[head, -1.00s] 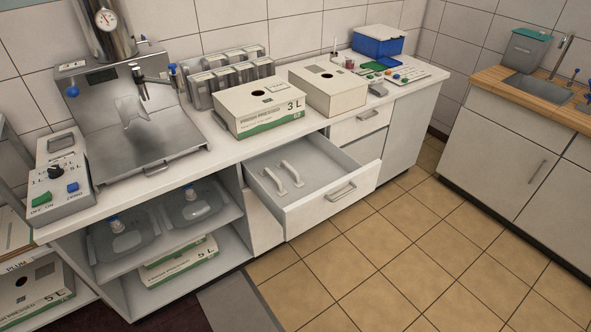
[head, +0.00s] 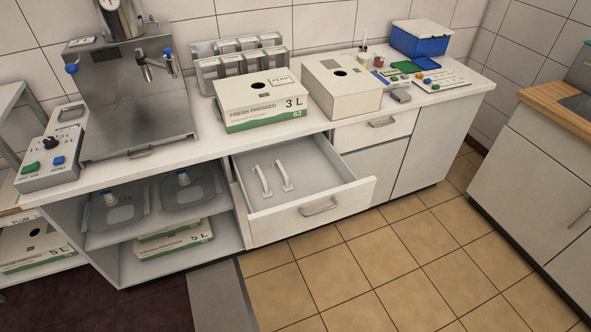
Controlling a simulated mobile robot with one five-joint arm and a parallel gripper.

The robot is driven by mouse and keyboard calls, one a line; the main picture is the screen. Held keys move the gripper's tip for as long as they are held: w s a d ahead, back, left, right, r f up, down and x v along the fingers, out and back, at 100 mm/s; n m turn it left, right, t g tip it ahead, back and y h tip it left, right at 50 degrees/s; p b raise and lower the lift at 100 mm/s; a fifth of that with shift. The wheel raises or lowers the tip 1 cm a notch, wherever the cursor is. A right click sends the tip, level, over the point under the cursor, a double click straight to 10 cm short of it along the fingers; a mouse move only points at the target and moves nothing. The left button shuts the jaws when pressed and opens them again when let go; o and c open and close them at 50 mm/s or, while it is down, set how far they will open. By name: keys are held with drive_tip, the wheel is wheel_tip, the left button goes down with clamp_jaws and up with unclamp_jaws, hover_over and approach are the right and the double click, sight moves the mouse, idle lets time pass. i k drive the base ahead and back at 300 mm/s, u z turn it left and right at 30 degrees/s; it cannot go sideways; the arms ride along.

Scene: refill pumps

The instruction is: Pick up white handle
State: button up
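Two white handles lie side by side in an open drawer under the counter. The left white handle (head: 262,181) and the right white handle (head: 284,176) are slim, with flared ends, and lie apart on the drawer floor. The drawer (head: 330,185) is pulled out and holds nothing else that I can see. My gripper is not in view.
Above the drawer, the counter (head: 240,146) bears a 3 L box (head: 260,101), a plain box (head: 342,89) and a metal filling station (head: 130,95). A shelf with bags (head: 185,190) is left of the drawer. The tiled floor (head: 370,250) in front is clear.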

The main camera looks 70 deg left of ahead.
sight(288, 187)
drive_tip(key=u, duration=4.15)
drive_tip(key=i, duration=1.5)
